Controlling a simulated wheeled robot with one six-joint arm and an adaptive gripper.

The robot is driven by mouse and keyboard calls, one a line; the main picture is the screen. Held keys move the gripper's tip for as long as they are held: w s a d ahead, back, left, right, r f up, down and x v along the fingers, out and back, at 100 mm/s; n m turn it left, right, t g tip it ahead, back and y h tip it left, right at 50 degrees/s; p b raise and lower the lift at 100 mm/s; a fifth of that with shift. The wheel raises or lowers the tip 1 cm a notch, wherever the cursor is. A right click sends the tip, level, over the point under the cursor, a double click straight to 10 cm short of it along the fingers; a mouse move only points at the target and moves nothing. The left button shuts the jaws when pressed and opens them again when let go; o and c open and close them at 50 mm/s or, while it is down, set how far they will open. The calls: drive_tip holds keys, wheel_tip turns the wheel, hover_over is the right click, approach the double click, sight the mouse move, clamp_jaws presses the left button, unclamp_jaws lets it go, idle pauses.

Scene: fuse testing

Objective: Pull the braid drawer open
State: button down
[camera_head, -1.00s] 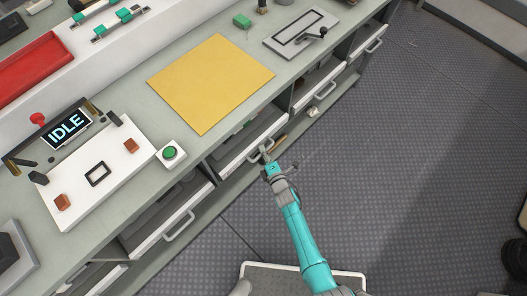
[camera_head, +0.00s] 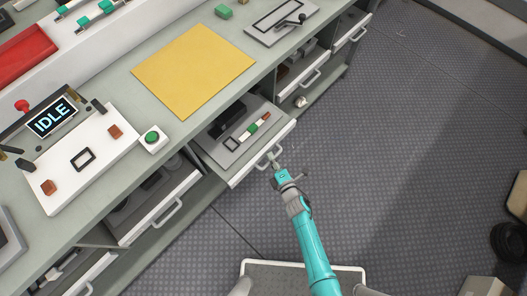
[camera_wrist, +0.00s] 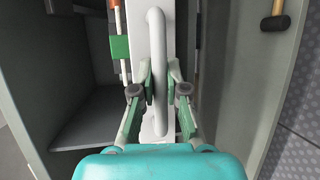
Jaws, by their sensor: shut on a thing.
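The drawer with a pale front (camera_head: 245,168) stands open below the worktop, out over the floor; I see no label on it. Inside lie a dark box (camera_head: 227,119) and a grey board with a black frame, a green piece (camera_head: 252,127) and an orange piece. My gripper (camera_head: 276,163) is at the drawer's bar handle (camera_head: 268,155). In the wrist view the handle (camera_wrist: 157,50) runs between the two fingers of my gripper (camera_wrist: 158,88), which are shut on it. The green piece (camera_wrist: 120,47) shows beside the drawer front there.
Other drawer fronts with bar handles flank it, at left (camera_head: 150,215) and right (camera_head: 303,75). On the worktop lie a yellow mat (camera_head: 193,70) and a white panel (camera_head: 70,185) by an IDLE display (camera_head: 52,117).

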drive_tip(key=s+d, duration=1.1)
drive_tip(key=d, duration=0.3)
drive_tip(key=c, duration=1.5)
unclamp_jaws()
drive_tip(key=shift+o, duration=0.2)
drive_tip(key=shift+d, duration=0.1)
drive_tip(key=v, duration=1.2)
